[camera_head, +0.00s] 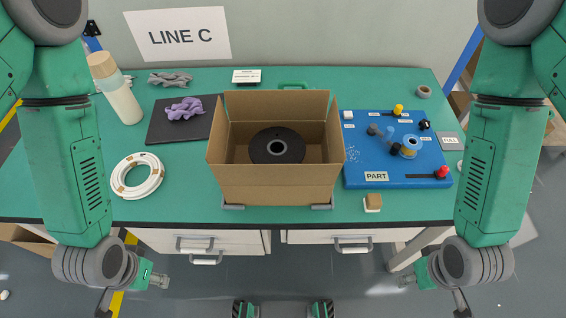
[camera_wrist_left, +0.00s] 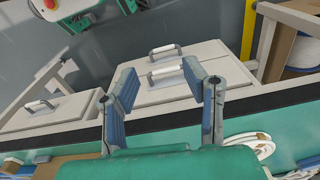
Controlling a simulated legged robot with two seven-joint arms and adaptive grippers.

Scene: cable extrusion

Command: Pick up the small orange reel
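A small reel with orange-brown colour (camera_head: 408,149) stands on the blue board (camera_head: 360,160) marked PART, at the right of the table in the head view. Its details are too small to make out. My left gripper (camera_head: 160,280) hangs in front of the table's front edge, at the lower left, far from the reel. In the left wrist view its two fingers (camera_wrist_left: 168,88) are wide apart with nothing between them. My right gripper (camera_head: 405,281) hangs in front of the table at the lower right, nearer the reel; its fingers are too small to read.
An open cardboard box (camera_head: 276,185) holding a black reel (camera_head: 276,148) stands mid-table. A white cable coil (camera_head: 137,176), a bottle (camera_head: 117,92) and purple gloves (camera_head: 183,109) on a dark mat are at left. Knobs and a red-handled lever (camera_head: 442,172) surround the small reel.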

